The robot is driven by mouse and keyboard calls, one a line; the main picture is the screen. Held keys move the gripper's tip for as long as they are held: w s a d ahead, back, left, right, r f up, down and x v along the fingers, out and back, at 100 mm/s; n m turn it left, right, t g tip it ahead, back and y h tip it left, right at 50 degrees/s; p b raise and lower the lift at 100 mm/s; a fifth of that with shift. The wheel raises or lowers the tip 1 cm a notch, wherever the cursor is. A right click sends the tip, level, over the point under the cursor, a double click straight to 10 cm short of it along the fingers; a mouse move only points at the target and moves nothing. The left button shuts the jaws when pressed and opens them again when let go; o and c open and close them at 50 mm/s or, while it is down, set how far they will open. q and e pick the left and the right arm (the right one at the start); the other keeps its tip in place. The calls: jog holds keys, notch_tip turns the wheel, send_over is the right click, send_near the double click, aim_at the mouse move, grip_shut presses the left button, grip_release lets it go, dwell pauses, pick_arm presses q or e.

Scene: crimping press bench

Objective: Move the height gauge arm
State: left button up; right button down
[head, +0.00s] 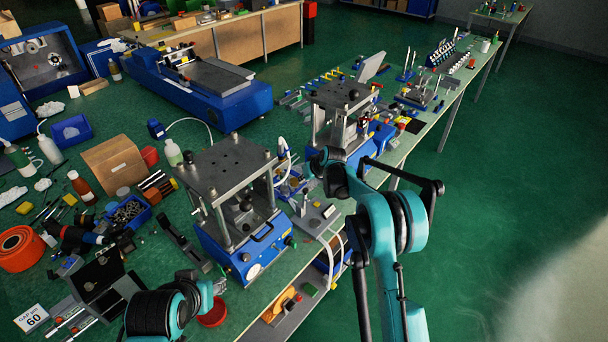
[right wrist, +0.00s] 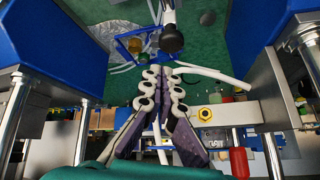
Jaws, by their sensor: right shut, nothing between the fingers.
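My right gripper (head: 318,164) is between the two presses, over the near edge of the bench. In the right wrist view its fingers (right wrist: 166,72) are together with nothing between them. Just beyond the tips is a black ball knob (right wrist: 172,40) on a metal rod, apart from the fingers; I cannot tell for certain whether it belongs to the height gauge arm. A small grey fixture (head: 316,218) with a dark knob stands beside the near press, below my right gripper. My left gripper (head: 212,288) is low at the bench front, too small and dark to read.
The near blue-based press (head: 240,165) and the far press (head: 340,105) stand on either side of the right gripper. A white hose (head: 333,250) hangs over the bench edge. The green floor (head: 520,180) at right is clear.

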jog(key=shift+s+d+f, duration=0.1)
jog(key=shift+s+d, duration=0.05)
jog(key=shift+s, duration=0.35)
jog(key=shift+s+d+f, duration=0.1)
jog(key=shift+s, duration=0.4)
